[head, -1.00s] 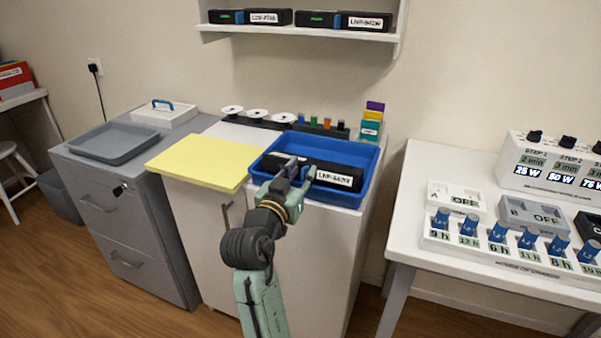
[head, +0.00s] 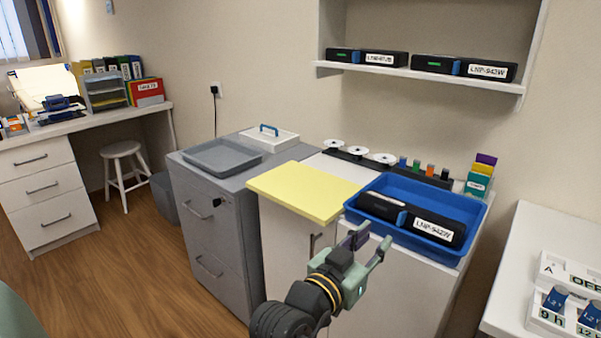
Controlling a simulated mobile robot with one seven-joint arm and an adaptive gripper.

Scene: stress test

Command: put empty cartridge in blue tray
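A black cartridge with a blue band and a white label (head: 412,217) lies in the blue tray (head: 466,243) on the white cabinet. No indicator light shows on it. My gripper (head: 368,244) is in front of and below the tray's near left corner, apart from the cartridge. Its fingers are spread and nothing is between them. Two similar cartridges, a left one (head: 367,57) and a right one (head: 463,68), lie on the wall shelf, each with a green display.
A yellow board (head: 308,190) lies left of the blue tray. Spools (head: 358,153) and small coloured items stand behind. A white table (head: 530,235) is at right.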

